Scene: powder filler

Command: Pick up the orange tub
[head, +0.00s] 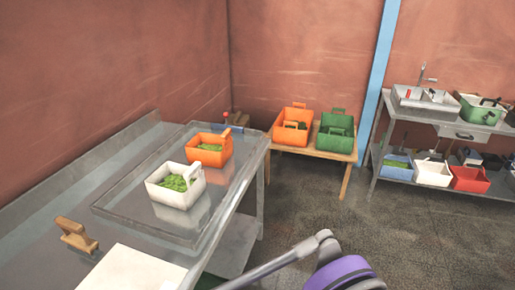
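An orange tub (209,150) with a raised handle stands upright on the metal tray table, with green contents inside. A second orange tub (293,127) stands on a low wooden bench farther back, with dark contents partly visible. Which of the two the task names, I cannot tell.
A white tub (171,197) with green contents stands in front of the nearer orange tub on the metal table (128,205). A green tub (336,133) shares the wooden bench (335,154). A wooden-handled tool (76,237) lies at left. A sink table (440,122) stands right. The middle floor is clear.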

